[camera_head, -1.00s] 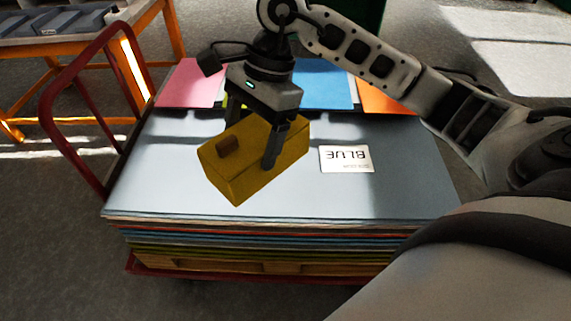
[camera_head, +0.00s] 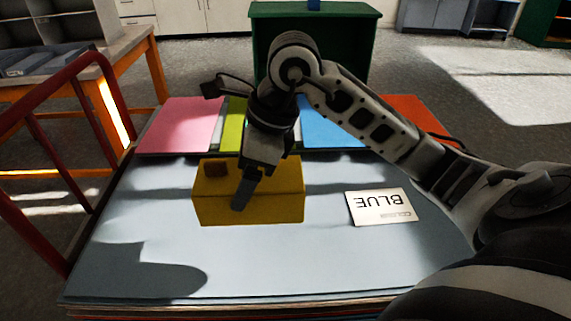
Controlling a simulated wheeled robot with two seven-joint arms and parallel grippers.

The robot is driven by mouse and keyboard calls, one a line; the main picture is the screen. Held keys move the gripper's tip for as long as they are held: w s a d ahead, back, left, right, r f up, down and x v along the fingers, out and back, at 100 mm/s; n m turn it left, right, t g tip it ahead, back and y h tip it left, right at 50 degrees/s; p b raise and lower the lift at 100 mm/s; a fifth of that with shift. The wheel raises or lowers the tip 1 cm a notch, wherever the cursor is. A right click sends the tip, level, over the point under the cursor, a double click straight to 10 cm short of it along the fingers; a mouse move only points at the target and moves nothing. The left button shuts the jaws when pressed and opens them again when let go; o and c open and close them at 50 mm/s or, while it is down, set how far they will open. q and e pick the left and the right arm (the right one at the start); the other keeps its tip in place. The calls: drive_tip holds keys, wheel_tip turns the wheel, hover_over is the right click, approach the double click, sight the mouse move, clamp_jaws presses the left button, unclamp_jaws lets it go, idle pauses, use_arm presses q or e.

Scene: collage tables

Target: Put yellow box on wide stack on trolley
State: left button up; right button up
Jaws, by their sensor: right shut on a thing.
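The yellow box (camera_head: 275,207) is over the wide stack (camera_head: 300,262) of large sheets, whose top is grey-blue. My right gripper (camera_head: 246,190) is shut on the box from above. One finger shows across the near side of the box, and the other is hidden behind it. The box looks level and sits very low over the top sheet; I cannot tell for sure whether it touches. The stack lies on the trolley, whose red tube handle (camera_head: 62,83) rises at the left. My left gripper is out of view.
A white card reading BLUE (camera_head: 381,207) lies on the stack right of the box. Pink (camera_head: 180,127), green, blue and orange sheets lie along the far side. An orange-legged table (camera_head: 130,45) stands at the left, and a green cabinet (camera_head: 345,40) stands behind. The near stack top is clear.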

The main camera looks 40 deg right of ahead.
drive_tip(key=w+d+f, duration=0.1)
drive_tip(key=w+f, duration=0.3)
drive_tip(key=w+d+f, duration=0.1)
drive_tip(key=w+f, duration=0.3)
drive_tip(key=w+d+f+b, duration=0.1)
drive_tip(key=w+f, duration=0.3)
drive_tip(key=w, duration=0.1)
drive_tip(key=shift+w+f, duration=0.1)
drive_tip(key=shift+f, duration=0.15)
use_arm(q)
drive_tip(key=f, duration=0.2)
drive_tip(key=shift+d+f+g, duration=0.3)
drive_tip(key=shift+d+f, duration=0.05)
use_arm(e)
drive_tip(key=shift+d+f, duration=0.1)
drive_tip(key=shift+f, duration=0.05)
drive_tip(key=o, duration=0.9)
drive_tip(key=shift+f, duration=0.15)
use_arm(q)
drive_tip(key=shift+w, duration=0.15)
use_arm(e)
drive_tip(key=o, duration=0.4)
